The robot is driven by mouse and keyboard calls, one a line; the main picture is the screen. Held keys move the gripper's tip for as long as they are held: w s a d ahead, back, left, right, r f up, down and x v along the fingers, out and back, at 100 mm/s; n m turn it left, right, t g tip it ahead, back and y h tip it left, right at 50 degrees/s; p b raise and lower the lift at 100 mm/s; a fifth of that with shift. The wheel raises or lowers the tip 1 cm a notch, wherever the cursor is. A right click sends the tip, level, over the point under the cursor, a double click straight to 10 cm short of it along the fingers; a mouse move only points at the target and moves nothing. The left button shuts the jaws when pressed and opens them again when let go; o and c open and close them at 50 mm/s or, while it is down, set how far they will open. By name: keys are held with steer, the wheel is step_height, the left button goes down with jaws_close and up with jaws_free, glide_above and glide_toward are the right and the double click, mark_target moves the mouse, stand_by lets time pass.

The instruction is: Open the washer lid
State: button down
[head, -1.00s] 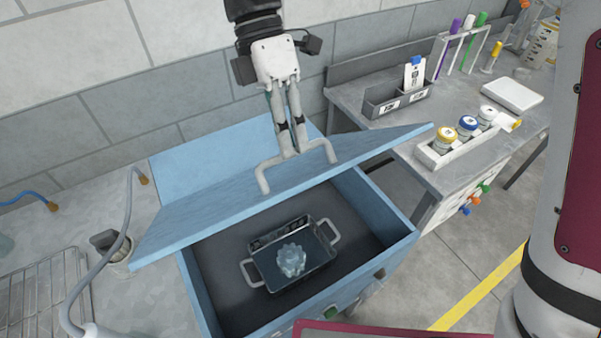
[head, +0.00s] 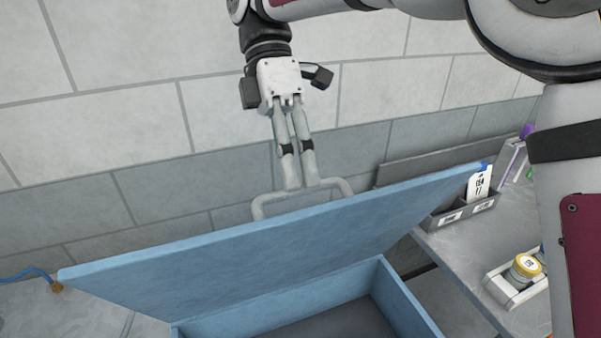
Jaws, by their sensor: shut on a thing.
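The blue washer lid (head: 270,262) stands raised and tilted up, its underside towards me, with the open washer box (head: 408,303) below it. The lid's grey U-shaped handle (head: 258,207) sticks up past the lid's upper edge. My gripper (head: 302,186) is shut on the handle near its middle, its fingers pointing down. The lid hides the lower ends of the handle. Only part of the dark inside of the washer shows at the bottom of the view. The basket inside it is out of view.
A grey bench (head: 470,250) stands at the right, with a labelled bin (head: 462,213) and a white rack (head: 515,290) holding a yellow-capped jar (head: 525,266). A tiled wall (head: 130,110) is close behind my gripper. A blue hose (head: 30,273) lies at the far left.

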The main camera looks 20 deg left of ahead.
steer(key=shift+w+f, duration=0.4)
steer(key=shift+f, duration=0.3)
steer(key=c, duration=1.7)
jaws_free()
steer(key=shift+a, duration=0.1)
steer(key=shift+o, duration=0.7)
steer(key=shift+w+a+f, duration=0.1)
steer(key=shift+w, duration=0.05)
steer(key=shift+c, duration=0.5)
